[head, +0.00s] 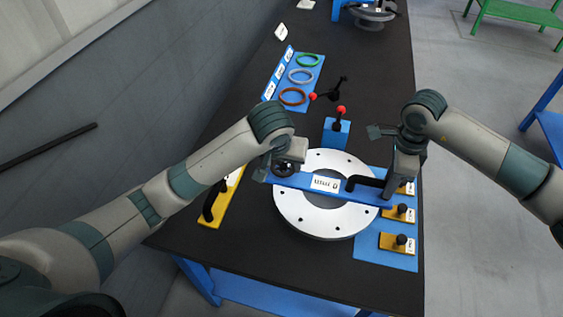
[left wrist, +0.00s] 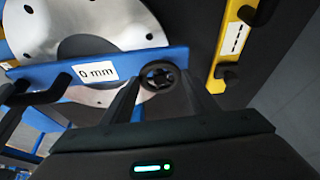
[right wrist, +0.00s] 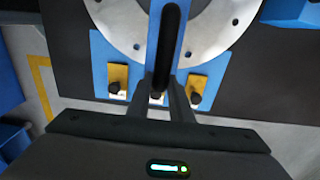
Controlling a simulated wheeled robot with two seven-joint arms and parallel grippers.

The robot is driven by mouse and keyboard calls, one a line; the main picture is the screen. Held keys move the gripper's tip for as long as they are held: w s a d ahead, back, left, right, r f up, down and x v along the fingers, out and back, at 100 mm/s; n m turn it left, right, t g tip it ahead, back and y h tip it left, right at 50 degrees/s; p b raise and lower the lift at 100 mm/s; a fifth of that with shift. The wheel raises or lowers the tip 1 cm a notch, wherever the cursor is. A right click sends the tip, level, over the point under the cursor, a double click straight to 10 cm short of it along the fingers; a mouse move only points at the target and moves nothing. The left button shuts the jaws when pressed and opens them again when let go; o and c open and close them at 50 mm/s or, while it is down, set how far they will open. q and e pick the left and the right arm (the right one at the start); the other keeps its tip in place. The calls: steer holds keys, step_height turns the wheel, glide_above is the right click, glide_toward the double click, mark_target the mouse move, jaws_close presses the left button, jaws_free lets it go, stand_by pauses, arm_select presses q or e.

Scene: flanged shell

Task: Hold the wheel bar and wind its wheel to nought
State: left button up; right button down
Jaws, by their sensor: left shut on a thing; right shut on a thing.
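The blue wheel bar (head: 338,192) lies across the white flanged ring (head: 322,219), with a label near its middle. In the left wrist view the label (left wrist: 95,72) reads 0 mm. The small black wheel (head: 284,169) sits at the bar's left end; it also shows in the left wrist view (left wrist: 159,77). My left gripper (head: 277,168) is shut on this wheel, fingers on its rim. The black handle (head: 366,181) rises from the bar's right part and shows in the right wrist view (right wrist: 169,45). My right gripper (head: 390,186) is shut on the handle's end.
Yellow blocks with black knobs (head: 398,243) stand on a blue mat at the right. A yellow bar with a black handle (head: 222,197) lies left of the ring. Green, grey and brown rings (head: 293,96) lie behind. A red-knobbed lever (head: 340,112) stands behind the ring.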

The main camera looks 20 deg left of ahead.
mark_target(282, 173)
arm_select(q)
steer(key=shift+n, duration=0.3)
steer(key=o, duration=1)
steer(key=shift+o, duration=0.2)
steer(key=shift+v, duration=2.25)
steer(key=v, duration=0.7)
steer(key=shift+d+r, duration=0.15)
steer(key=shift+r, duration=0.05)
steer(key=shift+s, duration=0.1)
